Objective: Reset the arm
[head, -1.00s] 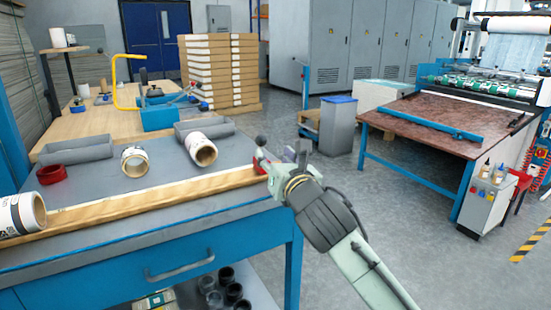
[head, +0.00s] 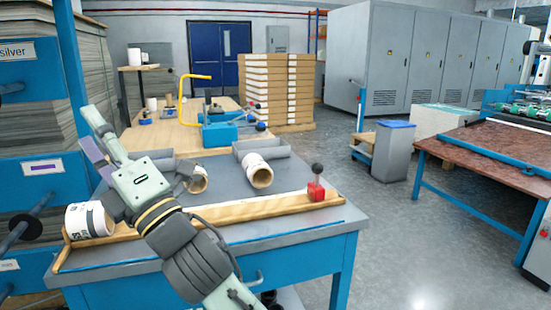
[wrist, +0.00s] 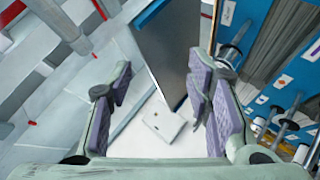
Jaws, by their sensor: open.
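My gripper (head: 88,125) is raised over the left part of the grey-topped bench (head: 290,215), pointing up and to the left. Its purple-padded fingers are apart. In the wrist view my gripper (wrist: 160,65) is open, with nothing between the pads and a tilted view of the room beyond. My arm crosses the front of the bench and hides part of its top. A white roll (head: 90,220) lies at the bench's left end, just left of my wrist in the picture.
One roll (head: 258,172) lies on the bench, and another (head: 198,181) is partly hidden behind my arm. A red block with a black knob (head: 316,191) stands at the right corner. Blue drawers (head: 35,125) stand close on the left.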

